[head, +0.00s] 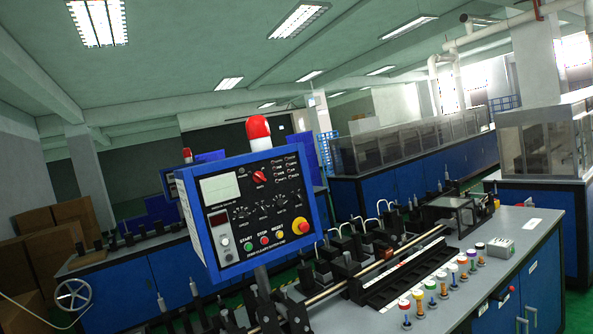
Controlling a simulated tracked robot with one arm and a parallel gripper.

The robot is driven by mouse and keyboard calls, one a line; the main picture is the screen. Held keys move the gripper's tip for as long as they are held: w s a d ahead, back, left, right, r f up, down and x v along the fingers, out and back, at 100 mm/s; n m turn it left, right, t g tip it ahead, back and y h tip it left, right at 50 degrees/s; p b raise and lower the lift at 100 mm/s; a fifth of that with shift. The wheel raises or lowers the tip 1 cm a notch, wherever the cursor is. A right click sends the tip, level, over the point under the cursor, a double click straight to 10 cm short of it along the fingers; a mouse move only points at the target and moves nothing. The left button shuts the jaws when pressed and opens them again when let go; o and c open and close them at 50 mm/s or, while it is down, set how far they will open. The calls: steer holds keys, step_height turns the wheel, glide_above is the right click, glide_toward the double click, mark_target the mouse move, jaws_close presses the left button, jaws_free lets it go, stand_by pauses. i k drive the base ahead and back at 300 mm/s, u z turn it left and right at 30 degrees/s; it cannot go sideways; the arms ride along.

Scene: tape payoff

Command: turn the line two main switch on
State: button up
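A blue-framed control panel (253,206) stands tilted in the picture at centre left, on a grey post. A red rotary switch (260,177) sits in its upper middle. The labels are too small to read which line it serves or whether it is on. Below are dark dials, green, red and yellow buttons, and a big red knob on yellow (300,225). A second blue panel (172,184) stands partly hidden behind it, its controls not visible. I cannot make out my gripper in the head view.
A bench with a rail (400,255), dark fixtures and several small coloured-top spools (405,305) lies right of the panel. A red and white beacon (258,131) tops the panel. A handwheel (73,294) and another bench stand left. Glass-covered machines (410,145) stand behind.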

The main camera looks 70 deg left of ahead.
mark_target(258, 177)
steer(key=u, duration=0.05)
steer(key=i, duration=2.85)
steer(key=u, duration=3.7)
steer(key=i, duration=1)
steer(key=u, duration=0.05)
